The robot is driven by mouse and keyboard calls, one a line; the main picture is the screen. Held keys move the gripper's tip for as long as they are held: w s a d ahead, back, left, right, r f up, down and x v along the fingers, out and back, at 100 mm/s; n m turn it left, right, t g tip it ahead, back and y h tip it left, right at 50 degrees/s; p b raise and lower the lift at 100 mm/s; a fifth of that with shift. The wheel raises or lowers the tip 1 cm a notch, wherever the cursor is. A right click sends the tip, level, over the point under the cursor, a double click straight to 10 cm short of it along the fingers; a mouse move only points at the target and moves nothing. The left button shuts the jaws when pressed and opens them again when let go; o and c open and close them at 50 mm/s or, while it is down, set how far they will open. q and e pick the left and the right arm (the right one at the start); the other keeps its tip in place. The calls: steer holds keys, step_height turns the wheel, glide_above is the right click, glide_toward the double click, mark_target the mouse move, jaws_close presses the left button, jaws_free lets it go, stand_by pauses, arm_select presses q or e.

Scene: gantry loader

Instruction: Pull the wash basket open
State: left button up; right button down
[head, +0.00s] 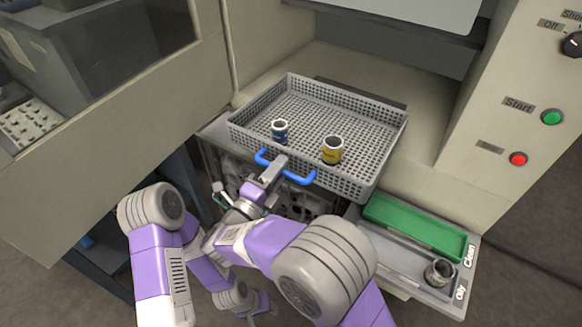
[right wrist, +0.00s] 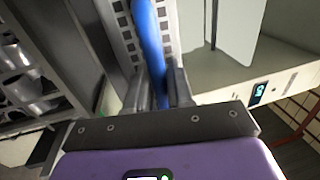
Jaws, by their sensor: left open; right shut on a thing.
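The wash basket (head: 375,126) is a grey perforated tray at the machine's open bay. A blue handle (head: 299,176) runs along its front side. My right gripper (head: 273,169) is shut on the middle of this handle. In the right wrist view, the blue handle (right wrist: 150,40) passes between the fingers of my right gripper (right wrist: 158,88). My left gripper (head: 272,311) is low in the head view, below the right forearm, apart from the basket; its fingers are small and partly hidden there.
A green tray (head: 415,226) and a grey tray holding a metal cup (head: 439,271) lie at lower right. Green (head: 551,118) and red (head: 518,159) buttons are on the right panel.

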steer(key=shift+s, duration=0.1)
steer(key=c, duration=1.2)
jaws_free()
steer(key=shift+o, duration=0.2)
